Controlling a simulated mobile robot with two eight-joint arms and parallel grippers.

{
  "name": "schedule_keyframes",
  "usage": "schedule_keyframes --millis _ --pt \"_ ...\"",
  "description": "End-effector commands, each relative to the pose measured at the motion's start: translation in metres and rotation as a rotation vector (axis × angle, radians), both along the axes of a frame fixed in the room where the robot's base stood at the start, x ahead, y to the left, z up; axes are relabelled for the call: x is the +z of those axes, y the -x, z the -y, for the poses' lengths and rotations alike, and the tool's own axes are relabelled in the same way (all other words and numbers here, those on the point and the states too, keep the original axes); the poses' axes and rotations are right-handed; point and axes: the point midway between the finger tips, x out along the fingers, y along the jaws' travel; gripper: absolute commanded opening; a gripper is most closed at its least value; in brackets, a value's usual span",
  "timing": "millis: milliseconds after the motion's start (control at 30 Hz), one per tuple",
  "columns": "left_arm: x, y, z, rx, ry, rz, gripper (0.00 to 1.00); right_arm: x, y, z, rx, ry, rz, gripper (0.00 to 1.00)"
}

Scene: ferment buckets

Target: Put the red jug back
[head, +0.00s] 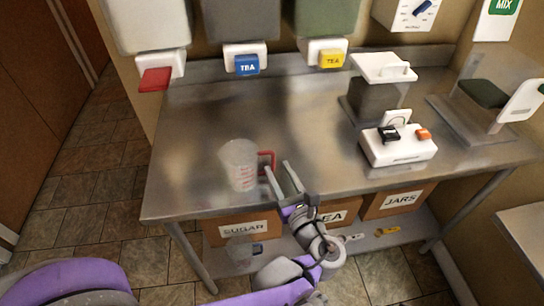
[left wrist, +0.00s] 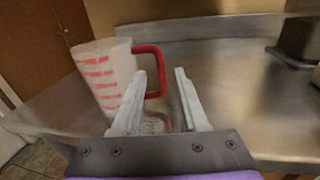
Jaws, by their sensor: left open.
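The red jug is a clear measuring jug (head: 240,165) with red markings and a red handle, upright on the steel table (head: 200,122) near its front left. It also shows in the left wrist view (left wrist: 103,75), with its red handle (left wrist: 158,70) on its right side. My left gripper (head: 279,176) is open and empty, just right of the handle. My right gripper is not in view.
Dispensers with a red tap (head: 155,79), a blue tap (head: 247,65) and a yellow tap (head: 331,59) hang at the back. A white switch box (head: 398,148) stands to the right. Labelled boxes (head: 240,226) sit below. The table's middle is clear.

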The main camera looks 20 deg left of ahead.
Motion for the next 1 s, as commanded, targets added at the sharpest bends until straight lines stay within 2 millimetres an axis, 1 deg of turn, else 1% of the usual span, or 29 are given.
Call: schedule_keyframes --millis 33,100,300,1000 --pt "0.0 0.007 0.009 -0.006 0.001 0.0 0.44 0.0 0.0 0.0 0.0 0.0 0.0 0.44" --pt "0.0 0.016 0.016 -0.005 0.001 -0.001 0.44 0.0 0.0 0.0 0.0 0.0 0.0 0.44" --pt "0.0 0.029 0.028 -0.001 0.001 -0.001 0.44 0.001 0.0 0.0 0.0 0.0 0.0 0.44" --pt "0.0 0.031 0.029 0.001 0.0 0.0 0.44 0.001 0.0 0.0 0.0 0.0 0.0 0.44"
